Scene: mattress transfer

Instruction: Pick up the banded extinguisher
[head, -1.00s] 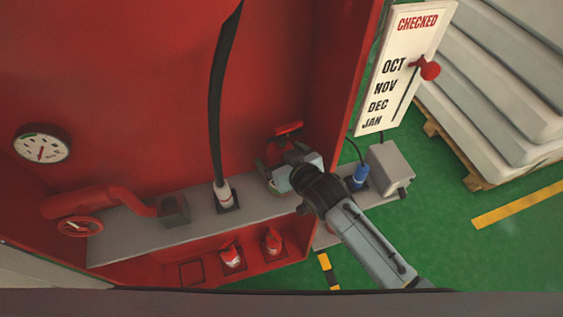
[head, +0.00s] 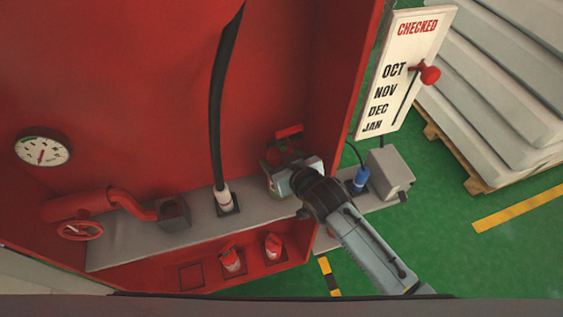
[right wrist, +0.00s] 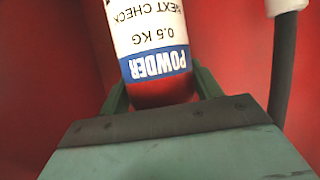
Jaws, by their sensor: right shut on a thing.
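The banded extinguisher (right wrist: 157,50) fills the upper middle of the right wrist view. It is red with a white label and a blue band reading POWDER; the lettering appears upside down. My right gripper (right wrist: 162,88) has its two green fingers on either side of its red end and is shut on it. In the head view the right gripper (head: 281,172) is over the right end of the grey shelf, and it and its wrist hide most of the extinguisher. Whether the extinguisher touches the shelf cannot be told. My left gripper is not in view.
The grey shelf (head: 130,240) runs inside the red cabinet. A black hose (head: 215,110) hangs to a white nozzle (head: 225,198). A CHECKED board (head: 405,70) and grey box (head: 390,170) are right.

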